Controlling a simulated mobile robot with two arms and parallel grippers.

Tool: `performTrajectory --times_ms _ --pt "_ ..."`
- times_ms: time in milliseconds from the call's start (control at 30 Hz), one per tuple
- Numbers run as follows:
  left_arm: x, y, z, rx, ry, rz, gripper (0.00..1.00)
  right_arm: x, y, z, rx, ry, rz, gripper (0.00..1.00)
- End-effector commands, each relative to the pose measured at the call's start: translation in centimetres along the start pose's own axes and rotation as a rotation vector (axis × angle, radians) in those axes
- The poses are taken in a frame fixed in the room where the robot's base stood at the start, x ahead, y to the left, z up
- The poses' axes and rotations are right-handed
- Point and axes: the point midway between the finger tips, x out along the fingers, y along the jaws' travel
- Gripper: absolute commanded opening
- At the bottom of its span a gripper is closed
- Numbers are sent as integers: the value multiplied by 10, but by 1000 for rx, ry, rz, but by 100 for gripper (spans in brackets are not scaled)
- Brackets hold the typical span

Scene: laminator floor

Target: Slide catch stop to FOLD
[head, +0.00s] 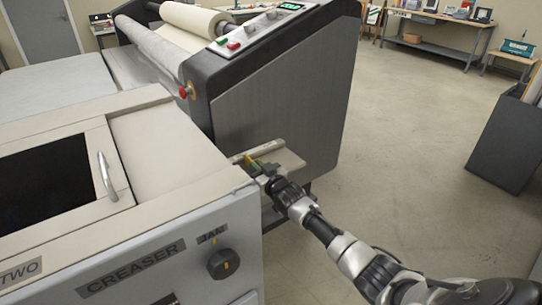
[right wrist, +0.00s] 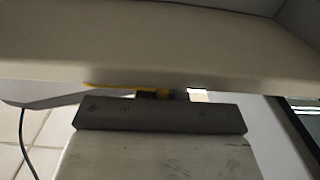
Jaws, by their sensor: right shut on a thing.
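My right gripper (head: 268,175) is at the light metal catch tray (head: 292,160), which sticks out from the end of the creaser beside the grey laminator. It is shut on the catch stop (head: 252,161), a small dark piece with a yellow mark, at the tray's near side. The fingers hide much of the stop. In the right wrist view a dark grey bar (right wrist: 160,116) crosses a worn pale plate (right wrist: 160,155), with bits of yellow just behind it. Any FOLD lettering is too small or hidden to read. My left gripper is out of view.
The creaser (head: 180,250) has a black JAM knob (head: 222,264) on its front and a handled lid window. The laminator (head: 275,95) stands close behind the tray. A dark bin (head: 508,140) is at the right; the floor between is clear.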

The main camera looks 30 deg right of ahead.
Motion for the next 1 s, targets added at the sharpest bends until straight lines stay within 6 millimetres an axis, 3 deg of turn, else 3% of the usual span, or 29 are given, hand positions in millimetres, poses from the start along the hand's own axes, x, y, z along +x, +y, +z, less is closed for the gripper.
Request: performTrajectory --times_ms 367,400,533,833,1000 --pt "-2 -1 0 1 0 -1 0 0 -8 0 1 0 -2 0" --pt "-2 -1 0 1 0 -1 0 0 -8 1 1 0 -2 13" --pt "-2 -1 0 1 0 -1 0 0 -8 0 0 0 -1 33" --pt "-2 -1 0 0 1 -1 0 -1 -6 0 -1 0 1 34" --pt "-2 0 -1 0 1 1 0 -16 -6 2 1 -2 0 34"
